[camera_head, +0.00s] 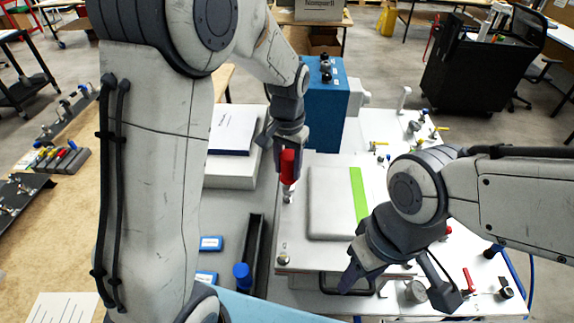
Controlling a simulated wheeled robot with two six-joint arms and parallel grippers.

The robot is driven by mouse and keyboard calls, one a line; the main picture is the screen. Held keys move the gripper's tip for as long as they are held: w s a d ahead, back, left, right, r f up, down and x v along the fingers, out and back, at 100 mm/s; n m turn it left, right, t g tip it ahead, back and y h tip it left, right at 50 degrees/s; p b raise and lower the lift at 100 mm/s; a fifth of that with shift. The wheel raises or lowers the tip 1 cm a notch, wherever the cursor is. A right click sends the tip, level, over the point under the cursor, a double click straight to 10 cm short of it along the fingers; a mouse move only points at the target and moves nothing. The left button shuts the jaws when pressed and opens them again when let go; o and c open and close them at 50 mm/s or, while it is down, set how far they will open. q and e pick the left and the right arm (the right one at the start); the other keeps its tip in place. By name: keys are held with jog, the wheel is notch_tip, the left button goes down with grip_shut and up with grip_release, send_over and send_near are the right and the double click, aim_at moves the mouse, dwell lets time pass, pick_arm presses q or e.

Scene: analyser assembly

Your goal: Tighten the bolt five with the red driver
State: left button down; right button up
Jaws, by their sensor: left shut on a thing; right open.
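My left gripper (289,150) is shut on the red driver (288,168), which points down at the back left corner of the light grey analyser plate (325,256). The driver's tip is over or on a silver bolt (288,196) there; I cannot tell if they touch. Another silver bolt (283,259) stands at the plate's front left corner. No number shows on the bolts, so I cannot tell which is bolt five.
A raised grey cover (333,203) with a green strip (358,192) lies on the plate. A black handle (335,291) is at its front. A blue box (325,110) stands behind. A dark tray (252,255) and blue-capped item (242,274) lie left. Valves and fittings (468,282) stand right.

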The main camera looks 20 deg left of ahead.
pick_arm(q)
jog(key=shift+s+f, duration=0.15)
jog(key=shift+f, duration=0.15)
dwell(0.5)
jog(key=shift+f+b, duration=0.8)
jog(key=shift+f, duration=0.2)
dwell(0.8)
jog(key=c, duration=1.3)
grip_release()
grip_shut()
